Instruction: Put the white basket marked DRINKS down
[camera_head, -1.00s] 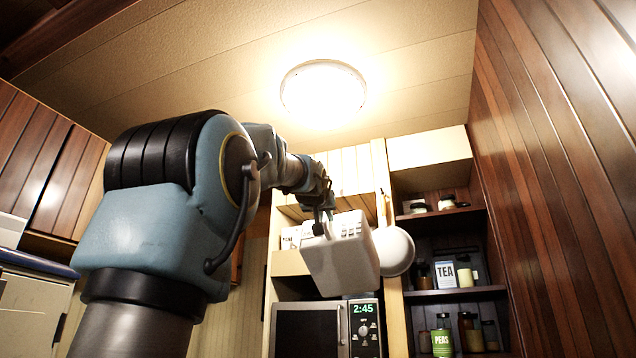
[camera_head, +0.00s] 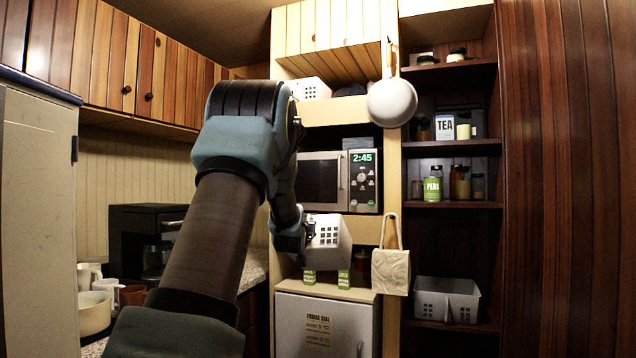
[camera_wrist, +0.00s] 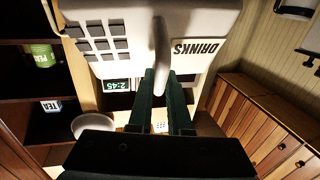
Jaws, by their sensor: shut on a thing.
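The white basket (camera_head: 328,238) with square holes is in the middle of the head view, below the microwave. It looks tilted. In the wrist view the basket (camera_wrist: 110,18) fills the top, with its DRINKS label (camera_wrist: 197,47) upside down. My gripper (camera_wrist: 160,80) is shut on the basket's handle (camera_wrist: 161,45). In the head view my gripper (camera_head: 299,236) is at the basket's left side and partly hidden by my arm.
A microwave (camera_head: 320,183) is above the basket. Green cans (camera_head: 343,278) stand below it on the fridge top (camera_head: 322,292). A cutting board (camera_head: 391,272) and a pan (camera_head: 392,102) hang to the right. A grey basket (camera_head: 447,300) sits on the low right shelf.

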